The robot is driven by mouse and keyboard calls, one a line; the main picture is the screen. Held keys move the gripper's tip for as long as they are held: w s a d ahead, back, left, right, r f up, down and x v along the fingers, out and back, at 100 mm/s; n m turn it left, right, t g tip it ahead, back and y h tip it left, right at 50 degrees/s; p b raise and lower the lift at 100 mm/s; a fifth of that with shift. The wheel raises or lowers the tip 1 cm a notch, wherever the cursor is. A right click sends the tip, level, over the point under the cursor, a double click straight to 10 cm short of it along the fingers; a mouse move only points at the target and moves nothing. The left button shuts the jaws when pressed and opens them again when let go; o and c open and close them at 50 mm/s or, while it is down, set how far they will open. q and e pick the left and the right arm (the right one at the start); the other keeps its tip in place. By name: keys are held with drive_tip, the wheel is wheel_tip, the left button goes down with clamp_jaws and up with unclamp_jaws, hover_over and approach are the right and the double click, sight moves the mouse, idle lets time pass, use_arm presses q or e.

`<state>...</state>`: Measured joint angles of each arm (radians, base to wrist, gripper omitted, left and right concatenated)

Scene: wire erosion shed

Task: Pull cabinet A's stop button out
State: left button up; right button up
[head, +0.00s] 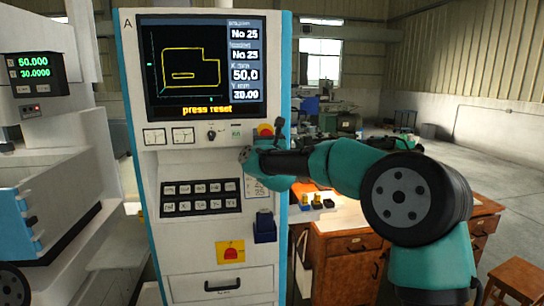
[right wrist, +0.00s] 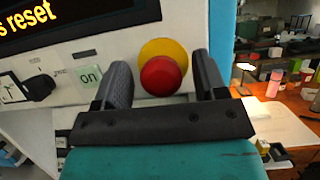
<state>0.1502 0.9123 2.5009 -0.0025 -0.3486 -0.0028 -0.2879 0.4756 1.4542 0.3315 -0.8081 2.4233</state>
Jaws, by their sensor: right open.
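Cabinet A (head: 143,60) is a tall white panel with light-blue edges, marked with an "A". Its stop button (head: 265,129) is a red mushroom head on a yellow disc, right of the controls below the screen. In the right wrist view, the red button (right wrist: 161,76) sits between the two fingers of my right gripper (right wrist: 163,65). The gripper is open, with one finger on each side and a visible gap to the head. In the head view, my right gripper (head: 262,142) partly hides the button. My left gripper is not in view.
The screen (head: 185,70) reads "press reset". A black knob (right wrist: 38,87) and a pale green "on" button (right wrist: 89,76) lie left of the stop button. A dark blue holder (head: 265,228) sticks out below. A wooden desk (head: 345,222) with small items stands to the right.

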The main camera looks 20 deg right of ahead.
drive_tip(key=v, duration=1.7)
drive_tip(key=shift+w+f, duration=0.1)
wheel_tip(320, 180, down, 37)
drive_tip(key=s+n+g+y, duration=0.2)
drive_tip(key=n+g+y, duration=0.55)
drive_tip(key=n, duration=1.25)
drive_tip(key=s+d+f+n+g, duration=0.1)
drive_tip(key=s+f+n+g, duration=1.3)
drive_tip(key=s+f, duration=1.1)
drive_tip(key=shift+d+n+h, duration=0.35)
drive_tip(key=shift+d+n, duration=0.05)
drive_tip(key=shift+n, duration=0.4)
